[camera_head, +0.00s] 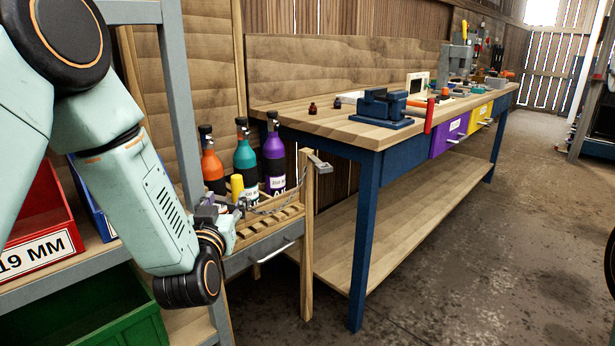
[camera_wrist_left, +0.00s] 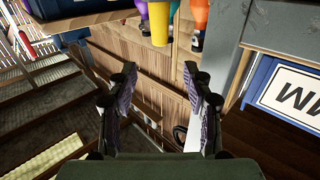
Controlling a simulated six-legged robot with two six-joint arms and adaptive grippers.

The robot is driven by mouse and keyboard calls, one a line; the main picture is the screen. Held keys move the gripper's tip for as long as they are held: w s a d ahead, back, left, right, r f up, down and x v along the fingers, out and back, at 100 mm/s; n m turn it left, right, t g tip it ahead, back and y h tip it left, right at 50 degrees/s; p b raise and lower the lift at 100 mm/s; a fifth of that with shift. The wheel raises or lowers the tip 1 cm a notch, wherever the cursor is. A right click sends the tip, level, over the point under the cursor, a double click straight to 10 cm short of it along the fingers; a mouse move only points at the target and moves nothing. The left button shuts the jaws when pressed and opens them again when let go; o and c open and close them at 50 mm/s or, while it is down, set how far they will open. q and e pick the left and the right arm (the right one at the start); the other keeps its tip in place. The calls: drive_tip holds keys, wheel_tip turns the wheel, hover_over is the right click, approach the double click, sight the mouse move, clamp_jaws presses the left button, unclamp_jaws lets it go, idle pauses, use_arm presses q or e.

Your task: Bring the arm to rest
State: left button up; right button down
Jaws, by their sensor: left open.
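My left arm comes in from the left in the head view, pale green with dark joints, bent downward at the elbow. My left gripper (camera_head: 225,203) is beside the wooden rack that holds the bottles, partly hidden by its own wrist. In the left wrist view the two fingers of my left gripper (camera_wrist_left: 158,95) are spread apart, with nothing between them. An orange bottle (camera_head: 211,165), a teal bottle (camera_head: 245,157) and a purple bottle (camera_head: 273,160) stand behind the gripper. A small yellow object (camera_head: 237,187) is close to it. My right gripper is in neither view.
A blue-legged workbench (camera_head: 330,128) with a vise (camera_head: 383,105) stands to the right. A shelf with a red bin (camera_head: 45,245) and a green bin (camera_head: 100,310) is close to my arm. A wooden post (camera_head: 306,240) stands at the rack's corner. The floor (camera_head: 480,260) at right is mostly clear.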

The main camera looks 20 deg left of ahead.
use_arm(q)
drive_tip(key=shift+f, duration=0.1)
drive_tip(key=s+d+f+g+h+p, duration=0.1)
drive_tip(key=s+d+f+g+h, duration=0.2)
drive_tip(key=f, duration=0.4)
drive_tip(key=s+d+f+m+g, duration=0.1)
drive_tip(key=s+d+f+g, duration=0.15)
drive_tip(key=s+f, duration=0.3)
drive_tip(key=s+d+f+g+h+p, duration=0.1)
drive_tip(key=s+d+f+g+h, duration=0.2)
drive_tip(key=f, duration=0.5)
drive_tip(key=s+f+g, duration=0.3)
drive_tip(key=s, duration=0.6)
drive_tip(key=s+d+f+m+g+p, duration=0.1)
drive_tip(key=s+f+g, duration=0.1)
drive_tip(key=s, duration=0.7)
drive_tip(key=s+d+f+m+g+p, duration=0.1)
drive_tip(key=s+f+g, duration=0.2)
drive_tip(key=s, duration=0.6)
drive_tip(key=shift+f+g, duration=0.35)
drive_tip(key=shift+f, duration=0.4)
drive_tip(key=shift+w+d, duration=0.1)
drive_tip(key=shift+d, duration=0.05)
drive_tip(key=shift+c, duration=1.4)
